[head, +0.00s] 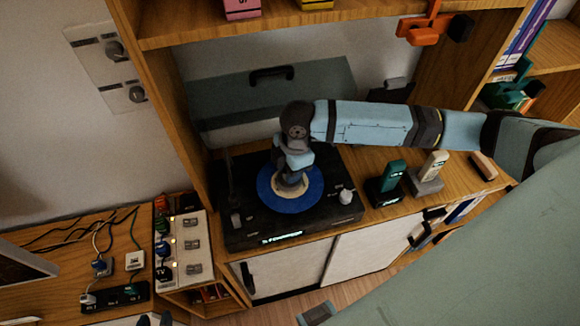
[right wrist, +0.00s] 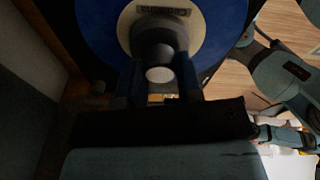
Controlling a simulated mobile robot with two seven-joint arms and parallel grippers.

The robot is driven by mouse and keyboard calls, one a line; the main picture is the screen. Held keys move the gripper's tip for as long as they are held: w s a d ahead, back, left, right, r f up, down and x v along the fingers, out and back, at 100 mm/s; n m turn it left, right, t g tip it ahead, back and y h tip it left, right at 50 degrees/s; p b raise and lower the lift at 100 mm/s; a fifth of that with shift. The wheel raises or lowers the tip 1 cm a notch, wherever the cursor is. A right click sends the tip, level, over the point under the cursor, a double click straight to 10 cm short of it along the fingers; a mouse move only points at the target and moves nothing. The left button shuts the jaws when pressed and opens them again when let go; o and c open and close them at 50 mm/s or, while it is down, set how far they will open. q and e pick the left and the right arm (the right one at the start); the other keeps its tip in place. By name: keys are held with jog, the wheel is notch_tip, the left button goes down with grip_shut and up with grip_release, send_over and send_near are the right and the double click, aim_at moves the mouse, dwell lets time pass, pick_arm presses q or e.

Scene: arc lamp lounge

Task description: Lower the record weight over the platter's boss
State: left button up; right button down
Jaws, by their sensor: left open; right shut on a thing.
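My right gripper (head: 291,172) reaches in from the right and hangs over the turntable (head: 330,220). It is shut on the dark, round record weight (head: 287,181), which also shows between the fingers in the right wrist view (right wrist: 156,38). Below it is the platter with a blue record (head: 313,200) and cream label, also in the right wrist view (right wrist: 100,30). The weight covers the middle of the label, so the boss is hidden. I cannot tell whether weight and label touch.
A teal handset (head: 392,176) and a cream handset (head: 433,164) stand in cradles right of the turntable. A grey-green case (head: 230,100) is behind it. A switch panel (head: 190,245) and cables are at left. An orange clamp (head: 424,28) is on the upper shelf.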

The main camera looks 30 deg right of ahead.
jog(key=c, duration=0.7)
grip_release()
jog(key=shift+s+f, duration=0.35)
jog(key=shift+f, duration=0.3)
jog(key=shift+w, duration=0.1)
jog(key=shift+r, duration=0.1)
jog(key=shift+w+r, duration=0.1)
jog(key=shift+r, duration=0.15)
jog(key=r, duration=0.4)
jog(key=d+r, duration=0.1)
jog(key=r, duration=0.2)
jog(key=shift+s, duration=0.2)
